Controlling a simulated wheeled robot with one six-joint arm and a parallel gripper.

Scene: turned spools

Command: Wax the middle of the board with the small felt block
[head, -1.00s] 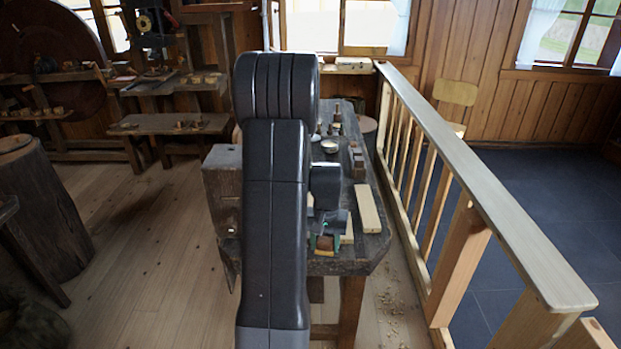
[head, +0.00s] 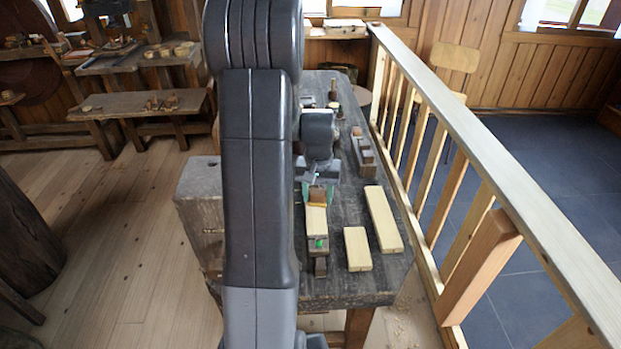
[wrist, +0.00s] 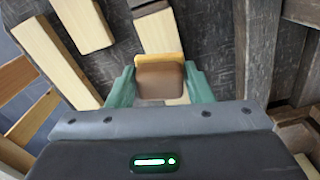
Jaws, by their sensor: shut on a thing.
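My gripper (head: 317,186) is over the bench, shut on a small brown block with a yellow-orange felt edge (wrist: 160,78). The block also shows in the head view (head: 317,198), hanging below the jaws. A pale narrow board (head: 316,221) lies under the block and runs toward me; it shows in the wrist view (wrist: 157,33) too. The block is over the board's width, but I cannot tell whether the felt touches the wood. The block and jaws hide part of the board.
On the bench (head: 340,288), a short pale board (head: 357,248) and a longer one (head: 384,218) lie right of the held block. A wooden plane (head: 363,150) stands farther back. A railing (head: 500,165) runs along the right. My arm hides the bench's left part.

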